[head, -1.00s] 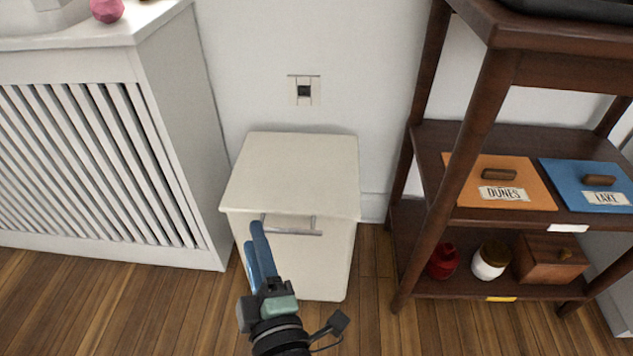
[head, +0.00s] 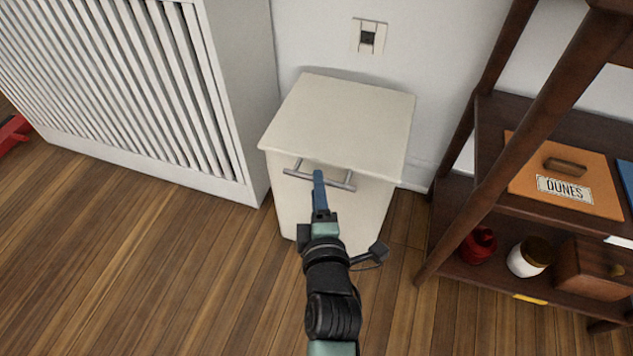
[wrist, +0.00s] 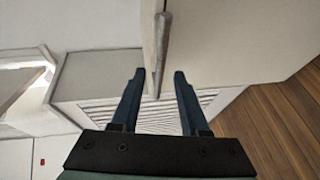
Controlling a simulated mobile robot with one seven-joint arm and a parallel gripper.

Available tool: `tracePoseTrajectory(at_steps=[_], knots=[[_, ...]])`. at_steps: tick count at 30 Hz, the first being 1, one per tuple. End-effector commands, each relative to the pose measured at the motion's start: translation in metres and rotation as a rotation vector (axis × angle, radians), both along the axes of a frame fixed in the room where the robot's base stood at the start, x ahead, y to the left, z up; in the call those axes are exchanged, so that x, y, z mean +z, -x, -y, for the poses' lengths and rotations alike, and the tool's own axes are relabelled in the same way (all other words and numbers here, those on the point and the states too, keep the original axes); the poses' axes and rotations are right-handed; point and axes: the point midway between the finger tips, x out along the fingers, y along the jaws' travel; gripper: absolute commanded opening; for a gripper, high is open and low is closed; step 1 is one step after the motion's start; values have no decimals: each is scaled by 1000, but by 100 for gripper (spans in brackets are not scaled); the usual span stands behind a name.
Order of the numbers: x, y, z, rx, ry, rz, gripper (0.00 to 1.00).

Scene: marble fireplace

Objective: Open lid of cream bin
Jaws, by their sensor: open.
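The cream bin (head: 331,205) stands on the wooden floor against the white wall. Its flat cream lid (head: 343,118) is closed. A grey bar handle (head: 300,172) runs along the front just below the lid edge. My gripper (head: 318,175) is at the middle of the handle in the head view, its fingers hiding part of the bar. In the wrist view, my gripper (wrist: 160,76) is open, and the handle (wrist: 162,45) runs in between the two blue fingers, with a gap to each finger. Whether the fingers touch the bar cannot be told.
A white slatted radiator cover (head: 170,90) stands close on the bin's left. A dark wooden shelf (head: 455,225) stands on the right, holding an orange box (head: 565,200), a red jar (head: 478,246) and a white jar (head: 528,258). The floor (head: 170,270) at front left is clear.

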Motion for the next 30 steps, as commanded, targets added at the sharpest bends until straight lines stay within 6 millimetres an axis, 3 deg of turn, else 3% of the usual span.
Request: tracePoseTrajectory(at_steps=[7, 19, 27, 30], knots=[[-6, -28, -2, 0, -1, 1, 45], [-6, -34, -3, 0, 0, 0, 45], [-6, -34, -3, 0, 0, 0, 0], [-6, -34, -3, 0, 0, 0, 0]])
